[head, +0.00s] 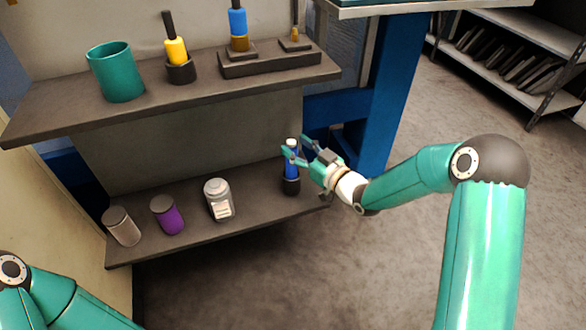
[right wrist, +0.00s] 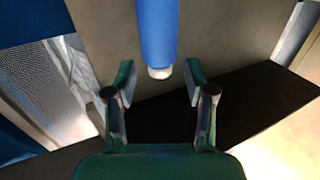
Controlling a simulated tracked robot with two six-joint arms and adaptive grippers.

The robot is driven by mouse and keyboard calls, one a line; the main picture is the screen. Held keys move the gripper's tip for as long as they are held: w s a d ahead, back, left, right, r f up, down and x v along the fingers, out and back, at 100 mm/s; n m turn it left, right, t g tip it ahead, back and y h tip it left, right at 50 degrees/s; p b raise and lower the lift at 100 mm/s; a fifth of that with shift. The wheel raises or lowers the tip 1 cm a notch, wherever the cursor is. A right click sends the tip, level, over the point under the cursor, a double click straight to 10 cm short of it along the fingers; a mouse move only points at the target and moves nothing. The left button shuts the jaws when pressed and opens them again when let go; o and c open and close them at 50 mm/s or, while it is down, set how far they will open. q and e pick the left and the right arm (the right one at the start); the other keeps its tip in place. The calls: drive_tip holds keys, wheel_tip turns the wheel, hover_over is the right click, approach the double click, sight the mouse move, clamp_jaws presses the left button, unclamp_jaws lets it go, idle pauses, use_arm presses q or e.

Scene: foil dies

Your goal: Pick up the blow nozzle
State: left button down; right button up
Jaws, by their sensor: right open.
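The blow nozzle (head: 291,165) appears to be the blue cylinder with a white tip. It stands upright in a dark round holder (head: 291,186) near the right end of the lower shelf. My right gripper (head: 298,149) is open and empty at its upper part. In the right wrist view, the blue body (right wrist: 157,28) with its white end (right wrist: 159,72) lines up with the gap of the open right gripper (right wrist: 160,80). Whether a finger touches it, I cannot tell. Of my left arm only links show at the bottom left; its gripper is out of view.
The lower shelf (head: 256,208) also holds a white labelled jar (head: 218,199), a purple can (head: 167,215) and a grey can (head: 122,226). The upper shelf (head: 207,86) overhangs it with a green cup (head: 115,71) and other tools. A blue bench leg (head: 388,105) stands behind my right gripper.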

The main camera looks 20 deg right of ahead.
drive_tip(key=shift+x, duration=1.25)
clamp_jaws()
